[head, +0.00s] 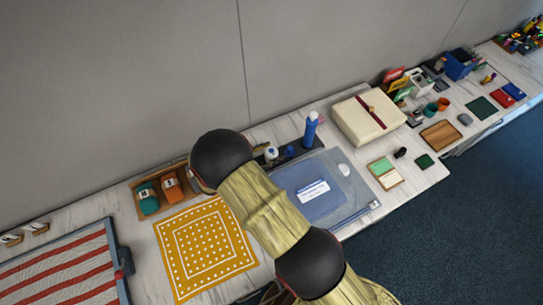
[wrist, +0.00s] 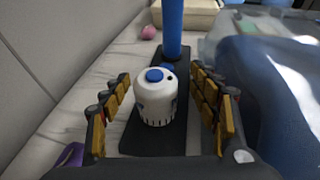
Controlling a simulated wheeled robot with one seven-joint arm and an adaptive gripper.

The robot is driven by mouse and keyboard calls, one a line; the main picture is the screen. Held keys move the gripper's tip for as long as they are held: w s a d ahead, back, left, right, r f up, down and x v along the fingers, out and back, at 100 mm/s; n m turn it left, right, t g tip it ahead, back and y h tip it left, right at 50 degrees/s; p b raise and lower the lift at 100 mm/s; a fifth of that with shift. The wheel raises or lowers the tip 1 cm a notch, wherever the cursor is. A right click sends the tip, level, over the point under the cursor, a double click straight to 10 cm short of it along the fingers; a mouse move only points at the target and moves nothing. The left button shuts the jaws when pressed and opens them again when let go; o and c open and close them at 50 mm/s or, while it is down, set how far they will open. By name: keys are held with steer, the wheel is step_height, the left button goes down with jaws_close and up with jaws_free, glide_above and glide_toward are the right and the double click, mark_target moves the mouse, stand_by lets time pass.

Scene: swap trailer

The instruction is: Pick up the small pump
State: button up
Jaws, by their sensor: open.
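The small pump appears to be the squat white body with a blue button on top (wrist: 155,103). It stands upright on a dark tray (wrist: 140,138) in the wrist view. My gripper (wrist: 160,76) is open, with its yellow-padded fingers on either side of the pump and visible gaps on both sides. In the head view the white pump (head: 270,153) shows just right of my black wrist joint, and the gripper there is mostly hidden by my arm.
A tall blue cylinder (wrist: 172,28) stands on the tray right behind the pump; it shows as a blue bottle in the head view (head: 310,130). A clear, blue-tinted pouch (head: 335,175) lies to the right. A mustard dotted cloth (head: 205,248) lies left. A wall runs behind.

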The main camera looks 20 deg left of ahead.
steer(key=x, duration=0.5)
steer(key=shift+a+f, duration=0.15)
steer(key=shift+a, duration=0.15)
steer(key=shift+c, duration=0.3)
steer(key=c, duration=1.5)
jaws_close()
